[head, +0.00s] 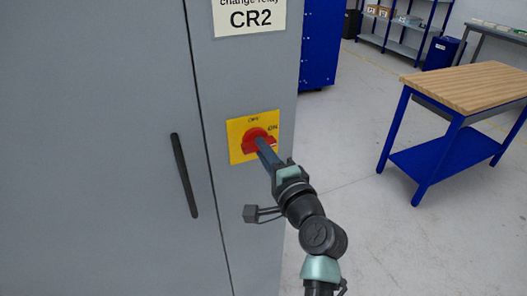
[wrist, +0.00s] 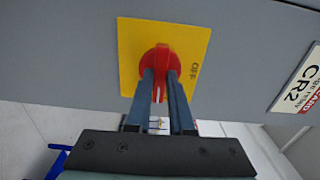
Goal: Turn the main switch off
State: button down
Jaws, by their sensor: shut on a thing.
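The main switch is a red rotary knob (head: 251,136) on a yellow plate (head: 236,126) fixed to the grey cabinet. OFF is printed at the plate's top and ON at its right. The knob's grip bar looks roughly level, towards the ON side. My gripper (head: 263,146) comes in from the lower right and hides part of the knob. In the wrist view, my gripper (wrist: 160,78) has its two fingers on either side of the red grip bar (wrist: 155,60), shut on it. OFF shows to the right on the plate there; the ON mark cannot be seen.
The grey cabinet (head: 90,150) has a dark door handle (head: 184,175) left of the switch and a CR2 label (head: 250,17) above. A blue table with a wooden top (head: 470,85) stands at right. The floor between is clear.

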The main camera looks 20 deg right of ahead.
jog(key=shift+f, duration=0.1)
jog(key=shift+n+b, duration=7.8)
jog(key=shift+n, duration=1)
jog(key=c, duration=0.8)
grip_release()
jog(key=shift+s, duration=0.1)
jog(key=s, duration=1.2)
jog(key=shift+s+d+b, duration=0.2)
jog(key=shift+s+b, duration=0.2)
